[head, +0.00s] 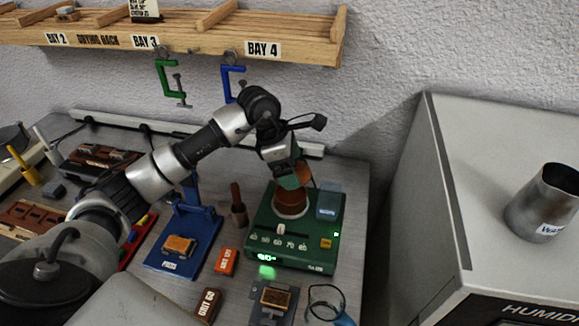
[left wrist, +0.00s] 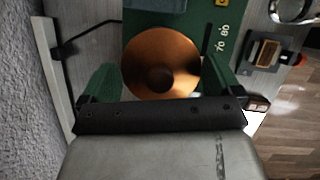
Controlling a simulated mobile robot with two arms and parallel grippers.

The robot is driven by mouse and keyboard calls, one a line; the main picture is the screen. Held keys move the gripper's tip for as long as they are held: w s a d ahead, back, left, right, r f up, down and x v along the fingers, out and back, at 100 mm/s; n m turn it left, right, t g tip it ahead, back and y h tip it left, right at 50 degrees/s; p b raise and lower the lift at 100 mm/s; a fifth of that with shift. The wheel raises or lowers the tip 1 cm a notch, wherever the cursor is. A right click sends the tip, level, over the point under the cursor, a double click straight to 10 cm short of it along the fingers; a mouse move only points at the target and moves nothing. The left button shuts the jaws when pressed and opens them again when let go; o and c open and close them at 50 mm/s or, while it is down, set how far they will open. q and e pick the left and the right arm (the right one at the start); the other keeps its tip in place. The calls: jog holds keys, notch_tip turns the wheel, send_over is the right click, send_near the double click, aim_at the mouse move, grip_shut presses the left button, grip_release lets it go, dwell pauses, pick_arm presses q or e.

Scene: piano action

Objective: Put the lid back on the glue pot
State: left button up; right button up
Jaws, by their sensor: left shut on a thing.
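The copper-brown glue pot (head: 291,203) stands upright on the green heater (head: 262,238). My left gripper (head: 292,180) is right over the pot, pointing down. It is shut on the copper lid, whose round top with a darker knob in the middle (left wrist: 160,76) lies between the green fingers in the left wrist view. The lid covers the pot from that view. The gripper hides much of the pot's top in the head view, so I cannot tell whether the lid touches the rim. My right gripper is not in view.
A blue-grey block (head: 328,203) stands on the heater right beside the pot. A blue press (head: 185,243) and a brown-handled tool (head: 238,207) stand to the left. A grey cabinet (head: 449,200) rises at the right. Clamps hang from the drying rack (head: 200,45) above.

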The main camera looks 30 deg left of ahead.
pick_arm(q)
jog(key=shift+w+a+f+n, duration=0.15)
jog(key=shift+w+a+n, duration=0.25)
jog(key=shift+n, duration=0.3)
jog(key=shift+d+f+y, duration=0.1)
jog(key=shift+f+y, duration=0.2)
jog(key=shift+s+f+b, duration=0.1)
jog(key=shift+f+b, duration=0.5)
jog(key=shift+f, duration=0.1)
notch_tip(320, 180, down, 3)
jog(key=shift+r+b, duration=0.2)
jog(key=shift+b, duration=0.55)
jog(key=shift+f+b, duration=0.75)
jog(key=shift+f, duration=0.1)
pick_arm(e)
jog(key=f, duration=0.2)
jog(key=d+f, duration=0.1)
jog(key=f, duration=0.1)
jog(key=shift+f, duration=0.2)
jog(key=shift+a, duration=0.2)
pick_arm(q)
jog(key=shift+r+b, duration=0.1)
jog(key=shift+b, duration=0.25)
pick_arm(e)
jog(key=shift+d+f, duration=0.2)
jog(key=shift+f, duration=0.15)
